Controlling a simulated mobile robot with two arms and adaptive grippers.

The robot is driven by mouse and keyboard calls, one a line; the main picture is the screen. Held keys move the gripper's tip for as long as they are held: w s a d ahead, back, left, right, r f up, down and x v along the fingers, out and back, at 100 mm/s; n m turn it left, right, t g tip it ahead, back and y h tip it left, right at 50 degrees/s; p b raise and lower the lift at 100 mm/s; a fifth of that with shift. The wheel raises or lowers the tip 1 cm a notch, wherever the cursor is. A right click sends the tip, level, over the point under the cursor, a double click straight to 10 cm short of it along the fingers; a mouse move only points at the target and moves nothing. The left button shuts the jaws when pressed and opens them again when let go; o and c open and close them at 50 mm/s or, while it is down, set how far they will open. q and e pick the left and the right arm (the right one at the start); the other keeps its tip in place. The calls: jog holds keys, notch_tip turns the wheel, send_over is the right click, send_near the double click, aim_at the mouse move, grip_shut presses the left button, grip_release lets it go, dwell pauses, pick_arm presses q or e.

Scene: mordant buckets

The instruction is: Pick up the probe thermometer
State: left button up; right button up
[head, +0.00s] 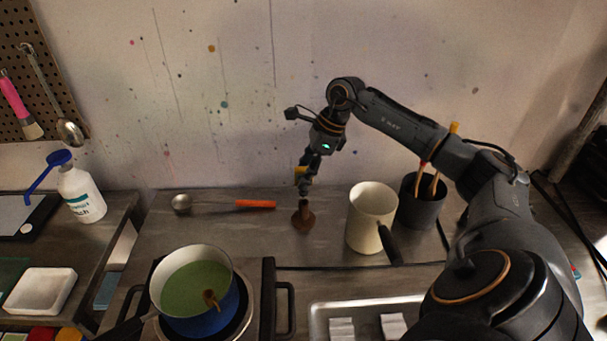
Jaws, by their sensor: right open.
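I cannot make out a probe thermometer for certain. Several thin sticks with red and yellow ends (436,180) stand in a dark cup (421,211) right of centre, partly in front of my right arm. My right gripper (304,192) points down at the back of the counter, directly above a small brown object (303,219) with a round base. The gripper is seen nearly edge-on, open, and its tips look close to or touching the top of the brown object. A small yellow patch shows beside the fingers. My left gripper is out of view.
A cream jug (371,202) with a black handle stands right of the gripper. A ladle with an orange handle (255,204) lies to its left. A blue pot (205,318) of green liquid stands front left; a metal tray (322,318) lies front centre.

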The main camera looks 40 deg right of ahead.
jog(key=shift+w+a+f, duration=0.1)
jog(key=shift+w+f, duration=0.05)
jog(key=shift+f, duration=0.4)
grip_shut()
jog(key=shift+r, duration=0.1)
